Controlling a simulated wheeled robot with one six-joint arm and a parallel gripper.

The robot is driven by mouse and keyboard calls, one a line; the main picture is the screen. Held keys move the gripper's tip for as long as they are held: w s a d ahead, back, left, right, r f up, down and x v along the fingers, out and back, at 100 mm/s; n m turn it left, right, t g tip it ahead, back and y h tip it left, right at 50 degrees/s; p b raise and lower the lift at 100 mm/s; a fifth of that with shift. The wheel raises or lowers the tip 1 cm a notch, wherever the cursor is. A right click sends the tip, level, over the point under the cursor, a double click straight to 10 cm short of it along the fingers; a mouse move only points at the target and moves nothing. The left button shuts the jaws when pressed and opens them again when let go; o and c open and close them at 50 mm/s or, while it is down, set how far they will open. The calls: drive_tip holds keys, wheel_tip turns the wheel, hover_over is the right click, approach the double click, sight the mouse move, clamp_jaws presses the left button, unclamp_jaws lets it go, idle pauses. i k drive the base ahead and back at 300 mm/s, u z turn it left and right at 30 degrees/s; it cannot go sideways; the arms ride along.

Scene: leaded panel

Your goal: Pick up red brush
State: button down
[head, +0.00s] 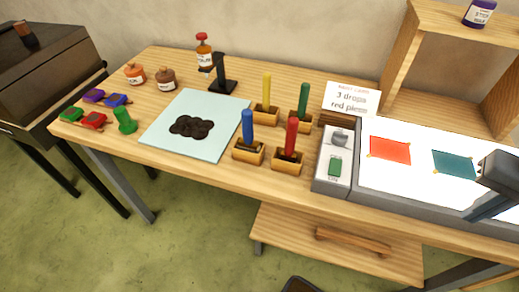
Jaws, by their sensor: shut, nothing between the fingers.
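The red brush (292,134) stands upright with its handle up in a small wooden holder (288,168) near the front edge of the workbench. Its bristles are hidden in the holder. My gripper (474,216) is at the right edge of the head view, over the light table, far to the right of the red brush. It is shut and holds nothing. Part of it is cut off by the picture edge.
Blue (247,125), yellow (266,88) and green (303,98) brushes stand in holders close by. A switch box (333,165) and light table (395,181) with red and teal pieces lie between brush and gripper. A card (351,98) stands behind.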

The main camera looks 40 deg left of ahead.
sight(288, 155)
drive_tip(key=u, duration=1.5)
drive_tip(key=k, duration=1.6)
drive_tip(key=u, duration=1)
drive_tip(key=i, duration=1.7)
drive_tip(key=z, duration=0.95)
drive_tip(key=i, duration=0.55)
drive_tip(key=u, duration=0.1)
